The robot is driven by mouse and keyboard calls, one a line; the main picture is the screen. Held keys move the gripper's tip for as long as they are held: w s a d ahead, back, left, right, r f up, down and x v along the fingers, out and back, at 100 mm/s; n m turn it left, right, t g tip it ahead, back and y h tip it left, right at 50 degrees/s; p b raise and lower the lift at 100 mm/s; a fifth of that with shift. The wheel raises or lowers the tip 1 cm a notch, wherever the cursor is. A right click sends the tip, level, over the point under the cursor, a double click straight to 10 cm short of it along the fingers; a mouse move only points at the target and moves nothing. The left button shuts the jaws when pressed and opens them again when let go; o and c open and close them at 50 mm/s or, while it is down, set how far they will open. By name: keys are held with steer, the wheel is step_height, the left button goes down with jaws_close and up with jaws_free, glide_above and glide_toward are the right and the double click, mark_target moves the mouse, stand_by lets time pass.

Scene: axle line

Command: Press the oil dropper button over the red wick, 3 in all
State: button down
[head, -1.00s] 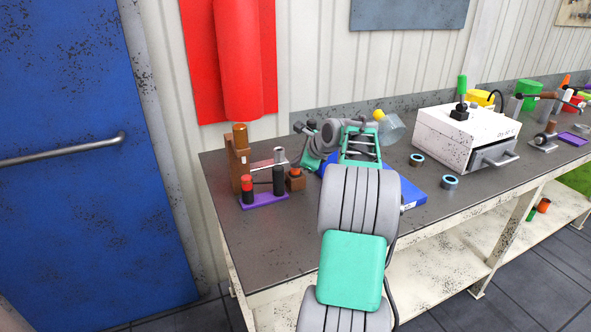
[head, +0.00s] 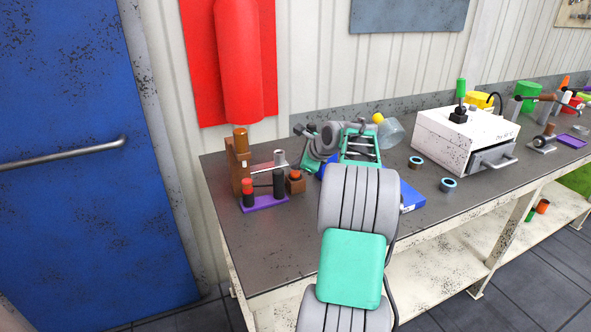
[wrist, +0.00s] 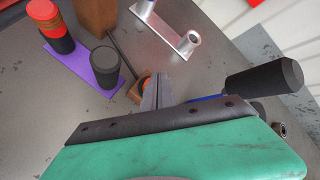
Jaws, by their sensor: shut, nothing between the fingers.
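A brown wooden stand (head: 236,168) with an amber top (head: 240,139) stands at the left end of the bench. Beside it a purple base (head: 264,203) carries a black cylinder with a red top (head: 247,189) and a plain dark one (head: 279,182). A small brown block (head: 296,186) with an orange-red button (head: 295,174) sits just right of them. My gripper (head: 299,166) is shut and empty, close over this button. In the wrist view its fingertips (wrist: 153,84) partly cover the button (wrist: 146,83); contact cannot be told. The red-topped cylinder (wrist: 52,22) also shows there.
A silver bracket (wrist: 165,30) lies near the fingers in the wrist view. A blue flat item (head: 411,194) lies under my arm, with a clear jar (head: 391,132) behind. The bench's front left is clear.

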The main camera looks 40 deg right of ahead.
mark_target(298, 173)
steer(key=shift+r, duration=0.35)
step_height(298, 173, up, 5)
steer(key=p, duration=0.6)
steer(key=shift+r, duration=0.15)
stand_by(0.5)
